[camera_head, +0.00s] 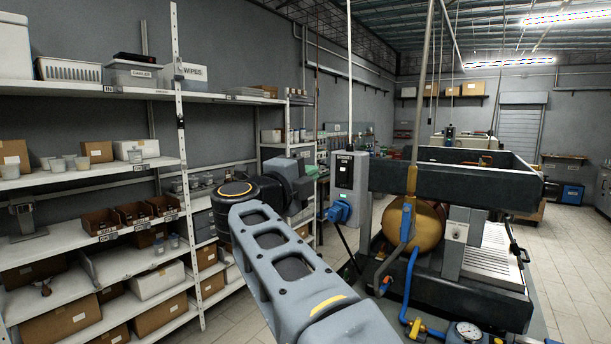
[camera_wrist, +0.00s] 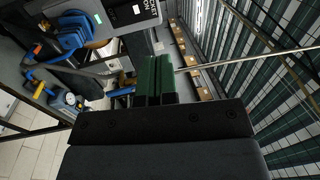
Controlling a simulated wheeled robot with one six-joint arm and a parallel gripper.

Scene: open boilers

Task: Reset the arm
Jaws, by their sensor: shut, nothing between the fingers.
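My gripper (camera_wrist: 158,62) shows in the wrist view as two green fingers side by side, shut with nothing between them. The picture there is tilted. In the camera_head view my grey arm (camera_head: 275,245) rises from the bottom centre to a dark joint, and I cannot make out the fingers there. The open boiler (camera_head: 462,182) stands to the right of the arm, with a copper-coloured tank, blue fittings and a pressure gauge (camera_head: 467,331). A grey control box (camera_head: 351,180) with a blue plug (camera_head: 340,212) is just right of the arm; the plug also shows in the wrist view (camera_wrist: 66,38).
White shelves (camera_head: 92,180) with cardboard boxes and tubs fill the left side, close to my arm. A thin vertical pole (camera_head: 349,75) rises above the control box.

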